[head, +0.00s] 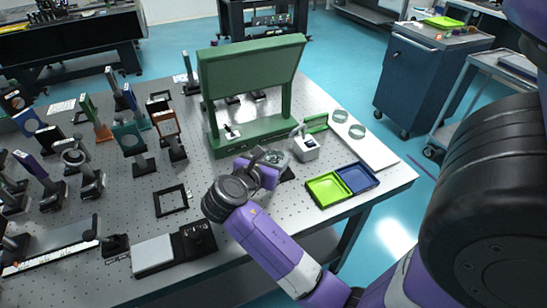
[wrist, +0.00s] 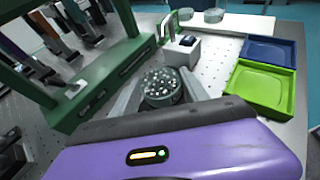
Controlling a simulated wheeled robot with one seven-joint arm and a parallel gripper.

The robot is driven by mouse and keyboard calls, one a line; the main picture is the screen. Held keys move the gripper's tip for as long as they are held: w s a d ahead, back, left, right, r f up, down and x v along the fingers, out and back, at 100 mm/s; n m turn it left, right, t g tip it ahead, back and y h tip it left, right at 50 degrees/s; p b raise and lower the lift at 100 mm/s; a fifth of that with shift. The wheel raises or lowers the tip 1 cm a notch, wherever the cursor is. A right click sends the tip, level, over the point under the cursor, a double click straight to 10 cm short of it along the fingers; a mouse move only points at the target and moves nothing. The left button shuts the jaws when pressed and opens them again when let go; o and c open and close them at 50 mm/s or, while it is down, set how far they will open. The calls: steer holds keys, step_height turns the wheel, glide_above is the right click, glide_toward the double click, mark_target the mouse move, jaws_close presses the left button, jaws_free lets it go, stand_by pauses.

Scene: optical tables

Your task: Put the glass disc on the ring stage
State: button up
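The glass disc (wrist: 162,84) is a clear round piece with a grey rim and a dotted look through its face. It sits between the two fingers of my gripper (wrist: 162,76), which appear to touch its sides. In the head view, my gripper (head: 273,157) is over the front right of the optical table, before the green frame, and mostly hides the disc. A dark low piece (head: 287,174) shows partly beside my gripper; I cannot tell whether it is the ring stage. The gap beneath the disc is hidden.
A green frame (head: 250,65) stands behind my gripper. A small white box (head: 305,149) is close to its right. A lime tray (head: 326,189) and blue tray (head: 357,177) lie at the right edge. Two clear round dishes (head: 340,116) rest on a white board (head: 376,148). Mounted optics crowd the left.

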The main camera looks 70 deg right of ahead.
steer(key=o, duration=0.4)
steer(key=shift+o, duration=0.2)
steer(key=shift+r, duration=0.15)
steer(key=v, duration=1.2)
steer(key=shift+w, duration=0.1)
